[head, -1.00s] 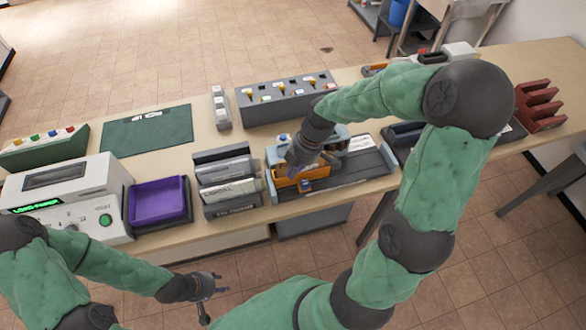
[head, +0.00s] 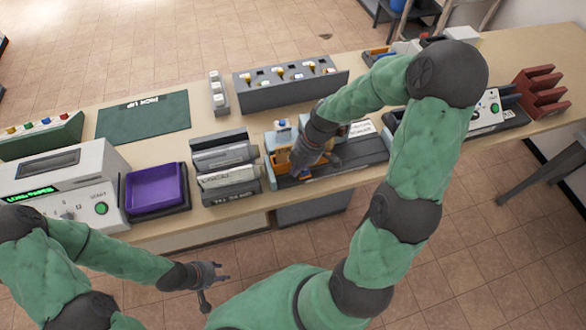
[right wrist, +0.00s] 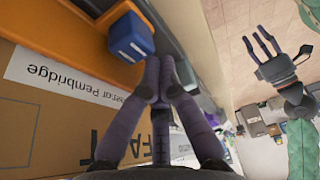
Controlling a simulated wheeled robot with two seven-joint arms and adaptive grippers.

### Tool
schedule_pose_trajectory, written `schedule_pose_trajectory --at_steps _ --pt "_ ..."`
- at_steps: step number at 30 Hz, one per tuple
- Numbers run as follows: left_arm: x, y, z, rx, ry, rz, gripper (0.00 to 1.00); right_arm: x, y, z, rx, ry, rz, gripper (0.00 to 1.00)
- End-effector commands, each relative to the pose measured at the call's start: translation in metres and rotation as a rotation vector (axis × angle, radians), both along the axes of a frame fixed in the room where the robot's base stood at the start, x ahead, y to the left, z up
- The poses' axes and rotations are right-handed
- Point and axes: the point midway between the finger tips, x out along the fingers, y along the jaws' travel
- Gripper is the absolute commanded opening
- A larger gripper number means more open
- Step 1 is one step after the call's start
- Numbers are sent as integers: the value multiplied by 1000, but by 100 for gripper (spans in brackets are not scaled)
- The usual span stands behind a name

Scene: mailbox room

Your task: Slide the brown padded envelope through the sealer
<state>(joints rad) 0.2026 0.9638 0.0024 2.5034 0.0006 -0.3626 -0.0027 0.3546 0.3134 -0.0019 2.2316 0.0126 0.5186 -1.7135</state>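A brown, printed surface with a white name label, apparently the padded envelope (right wrist: 45,115), fills the lower left of the right wrist view. An orange bar (right wrist: 75,25) with a blue block (right wrist: 130,38) runs above it. In the head view this orange part (head: 281,168) belongs to a grey-blue unit with a dark bed (head: 365,158), apparently the sealer. My right gripper (right wrist: 158,65) has its fingers drawn together beside the brown surface and just below the blue block. I see nothing clearly between its fingertips. My left gripper (head: 222,274) is open and empty, off the table's front edge.
File holders (head: 228,180) stand directly left of the sealer. A purple tray (head: 155,186) and a white machine (head: 65,190) are farther left. A green mat (head: 143,114) lies bare.

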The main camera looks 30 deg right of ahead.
Motion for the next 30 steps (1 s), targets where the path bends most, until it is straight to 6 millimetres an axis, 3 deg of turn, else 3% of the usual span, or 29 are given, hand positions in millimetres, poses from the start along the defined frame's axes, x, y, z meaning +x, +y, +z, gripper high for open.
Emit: schedule_pose_trajectory --at_steps 8,14,20,30 --pt "0 0 0 0 0 0 40 0 -1 0 0 0 0 0" --pt "0 0 -3 0 0 0 40 -3 -13 0 -1 -1 -3 0" --pt "0 0 -10 0 0 0 40 -9 -40 -1 -1 -1 -5 0" --pt "0 0 -21 0 0 0 40 -25 -103 -1 -1 0 -5 0"
